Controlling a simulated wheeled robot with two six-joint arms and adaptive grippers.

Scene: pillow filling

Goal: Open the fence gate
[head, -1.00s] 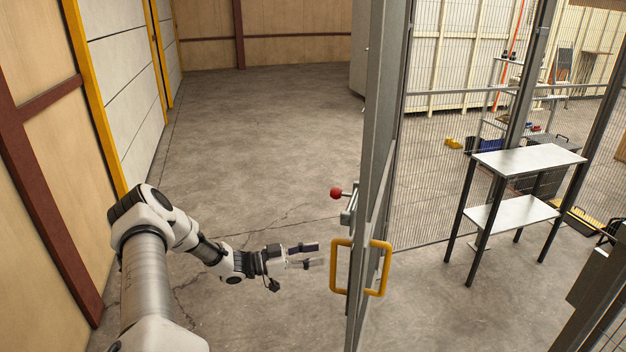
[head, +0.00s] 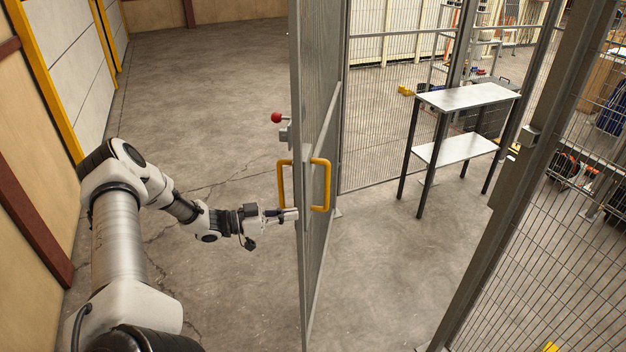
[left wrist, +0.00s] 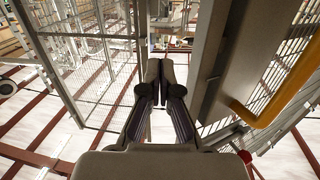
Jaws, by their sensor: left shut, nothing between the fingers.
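The fence gate (head: 318,150) is a grey-framed mesh panel, seen at a steep angle in the head view, with an open gap to its right. It has a yellow handle (head: 321,185) on its right face and another yellow handle (head: 284,184) on its left face. A red knob (head: 276,117) sits above the left handle. My left gripper (head: 290,214) is shut and empty, close to the gate edge just below the left handle; contact is unclear. In the left wrist view, the closed fingers (left wrist: 152,70) are left of a yellow handle (left wrist: 262,112). My right gripper is out of view.
A grey fence post (head: 507,185) with mesh stands at the right. A two-shelf table (head: 468,97) stands beyond the gap. The floor between gate and post is clear. A wooden wall (head: 30,240) runs along the left.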

